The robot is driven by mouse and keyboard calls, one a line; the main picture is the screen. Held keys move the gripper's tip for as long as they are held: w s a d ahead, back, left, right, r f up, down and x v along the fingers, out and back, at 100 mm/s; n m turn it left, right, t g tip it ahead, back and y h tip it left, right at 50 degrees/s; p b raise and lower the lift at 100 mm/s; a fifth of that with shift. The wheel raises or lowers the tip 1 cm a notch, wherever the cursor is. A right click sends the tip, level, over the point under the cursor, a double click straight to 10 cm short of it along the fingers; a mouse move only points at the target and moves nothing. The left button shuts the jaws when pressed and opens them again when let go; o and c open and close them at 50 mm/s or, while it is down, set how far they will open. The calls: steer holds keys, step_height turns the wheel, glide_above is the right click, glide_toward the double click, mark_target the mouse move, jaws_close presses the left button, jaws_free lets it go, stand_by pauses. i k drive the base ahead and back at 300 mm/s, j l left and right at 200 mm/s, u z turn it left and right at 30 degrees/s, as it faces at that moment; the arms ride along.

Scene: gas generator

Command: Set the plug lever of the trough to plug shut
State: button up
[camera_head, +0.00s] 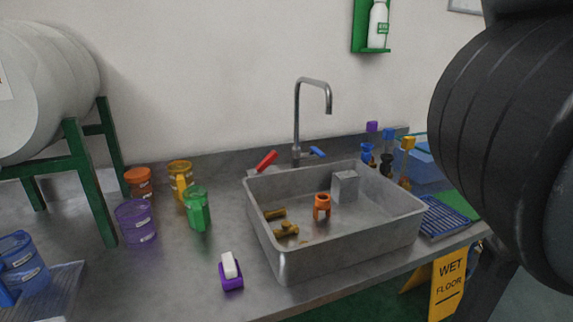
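The trough (345,250) is a grey metal basin set on the bench, with a tall tap (298,110) behind it. A red lever (266,160) stands tilted at its back left rim, and a small blue lever (317,151) sits beside the tap base. I cannot tell from this view which one is the plug lever or how it is set. Inside the trough are a grey box-like part (345,184) by the back wall, an orange fitting (322,206) and brass-coloured pieces (285,230). The drain opening is not clearly visible. My gripper is not in view.
Left of the trough stand purple (136,222), green (197,210), orange (140,182) and yellow (180,175) cups. A purple-based brush (231,270) lies in front. Bottles (407,160) and a blue rack (445,217) are at right. A large dark ribbed form blocks the far right.

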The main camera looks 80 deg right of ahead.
mark_target(271, 156)
steer(key=z, duration=1.6)
steer(key=j+u, duration=0.2)
steer(key=j, duration=0.3)
steer(key=i+j+u, duration=0.2)
steer(key=j, duration=0.25)
steer(key=j+u, duration=0.2)
steer(key=j, duration=0.3)
